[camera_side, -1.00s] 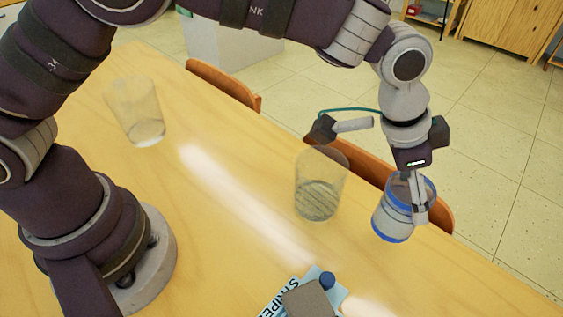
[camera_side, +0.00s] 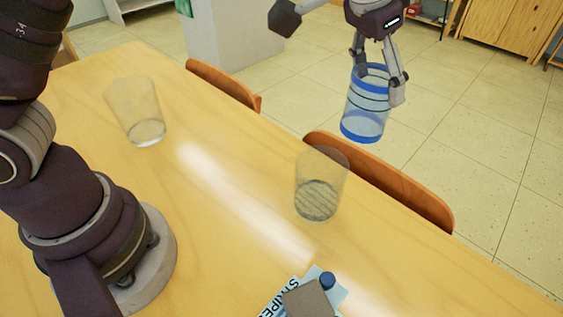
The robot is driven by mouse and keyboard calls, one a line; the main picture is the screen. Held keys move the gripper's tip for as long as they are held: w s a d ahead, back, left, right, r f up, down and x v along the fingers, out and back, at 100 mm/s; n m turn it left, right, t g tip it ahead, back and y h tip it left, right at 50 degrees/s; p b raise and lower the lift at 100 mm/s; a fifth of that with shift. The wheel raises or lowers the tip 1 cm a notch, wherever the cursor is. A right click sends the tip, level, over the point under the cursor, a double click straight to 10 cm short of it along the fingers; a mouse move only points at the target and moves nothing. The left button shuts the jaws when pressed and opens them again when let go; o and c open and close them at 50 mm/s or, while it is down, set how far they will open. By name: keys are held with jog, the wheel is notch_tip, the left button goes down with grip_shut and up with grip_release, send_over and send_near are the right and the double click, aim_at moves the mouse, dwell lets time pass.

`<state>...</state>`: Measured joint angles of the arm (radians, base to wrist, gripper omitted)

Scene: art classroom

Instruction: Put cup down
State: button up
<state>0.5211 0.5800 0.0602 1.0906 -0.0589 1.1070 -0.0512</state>
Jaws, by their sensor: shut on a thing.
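A clear cup with blue bands at rim and base (camera_side: 366,112) is held up in the air at the upper right. My gripper (camera_side: 379,84) is shut on its upper part, with fingers at the rim and side.
Chair backs (camera_side: 223,84) (camera_side: 380,180) line the far edge.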

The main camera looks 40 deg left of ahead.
jog(key=s+a+n+g+y, duration=0.1)
jog(key=s+a+n+y, duration=0.15)
jog(key=a+n, duration=0.75)
jog(key=s+a+n+y, duration=0.2)
jog(key=s+a+n, duration=0.25)
jog(key=a, duration=1.15)
jog(key=shift+n+y, duration=0.25)
jog(key=f, duration=1.5)
jog(key=shift+s+a, duration=0.15)
jog(key=shift+a, duration=0.15)
jog(key=shift+f, duration=0.2)
jog(key=o, duration=1)
